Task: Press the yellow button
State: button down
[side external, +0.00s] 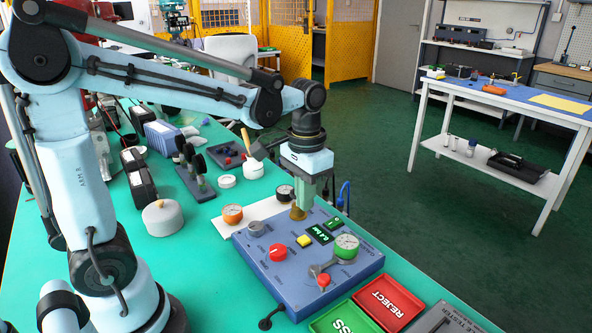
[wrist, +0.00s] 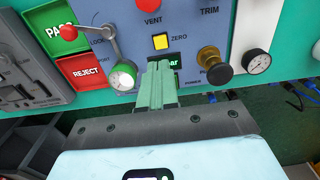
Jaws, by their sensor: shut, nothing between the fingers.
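The yellow button (side external: 304,241) is a small square on the blue valve positioner box (side external: 262,262), between a red knob and a green display. It also shows in the wrist view (wrist: 160,41), beside the ZERO label and uncovered. My gripper (side external: 303,204) is shut and empty, pointing down over the back part of the box near a brass knob (side external: 297,214). In the wrist view its fingertips (wrist: 161,66) appear just below the button and cover part of the green display (wrist: 174,59). The gripper is apart from the button.
A red knob (side external: 278,253) is left of the button. Red REJECT (side external: 382,297) and green trays lie in front. More gauges stand at the back.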

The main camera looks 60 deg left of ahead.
aim_at(305, 239)
jog(key=shift+f, duration=4)
jog(key=shift+f, duration=0.95)
jog(key=shift+r, duration=0.1)
notch_tip(305, 239, up, 14)
jog(key=shift+r, duration=0.2)
jog(key=s+d+f+t, duration=0.1)
jog(key=s+f+t, duration=0.3)
jog(key=t, duration=0.3)
jog(key=shift+s+d, duration=0.2)
jog(key=shift+s, duration=0.6)
